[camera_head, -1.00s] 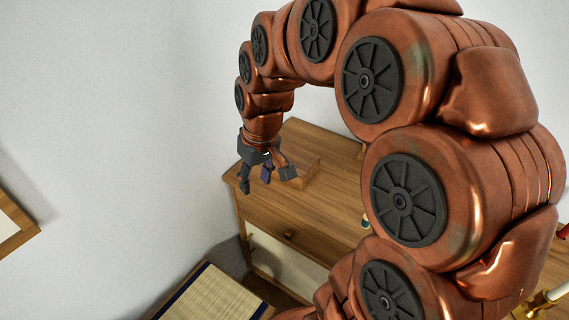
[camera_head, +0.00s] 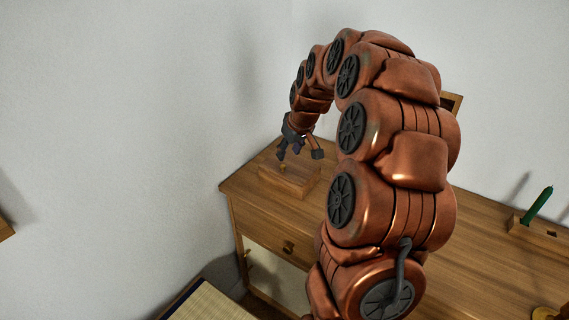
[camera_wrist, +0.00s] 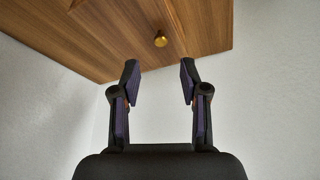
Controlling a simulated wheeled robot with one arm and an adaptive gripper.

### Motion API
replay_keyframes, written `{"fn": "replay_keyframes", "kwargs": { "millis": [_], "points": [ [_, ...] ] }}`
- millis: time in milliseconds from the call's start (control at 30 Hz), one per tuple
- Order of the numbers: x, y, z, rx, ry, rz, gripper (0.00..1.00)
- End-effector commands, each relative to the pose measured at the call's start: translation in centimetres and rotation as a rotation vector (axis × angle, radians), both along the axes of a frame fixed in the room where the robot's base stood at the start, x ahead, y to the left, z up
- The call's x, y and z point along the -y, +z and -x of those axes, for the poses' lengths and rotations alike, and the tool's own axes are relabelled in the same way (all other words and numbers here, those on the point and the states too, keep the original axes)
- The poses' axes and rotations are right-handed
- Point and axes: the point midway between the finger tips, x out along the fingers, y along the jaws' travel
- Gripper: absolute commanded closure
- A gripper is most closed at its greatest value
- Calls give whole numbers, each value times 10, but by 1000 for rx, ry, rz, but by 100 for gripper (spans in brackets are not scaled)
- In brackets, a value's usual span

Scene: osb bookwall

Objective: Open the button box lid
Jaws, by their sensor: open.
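The button box (camera_head: 290,181) is a small wooden box at the left end of the wooden desk in the head view. Its lid looks shut, with a small brass knob (camera_head: 282,168) on it. The knob also shows in the wrist view (camera_wrist: 160,40), beyond the fingertips and roughly midway between them. My gripper (camera_head: 300,152) is just above the box, open and empty. In the wrist view my gripper (camera_wrist: 159,80) has its two dark fingers spread apart, with a gap to the knob. My arm hides part of the desk.
The wooden desk (camera_head: 480,260) stands against white walls, with a knobbed drawer at its front. A straw mat (camera_head: 208,305) lies low at the front left.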

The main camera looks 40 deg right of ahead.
Motion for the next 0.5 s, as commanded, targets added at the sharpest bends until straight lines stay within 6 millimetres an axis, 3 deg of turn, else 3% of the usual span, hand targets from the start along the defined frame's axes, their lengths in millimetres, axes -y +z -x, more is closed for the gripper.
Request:
{"fn": "replay_keyframes", "kwargs": {
  "millis": [500],
  "points": [
    [0, -56, -23, -4, 2, -3, 56]
  ]
}}
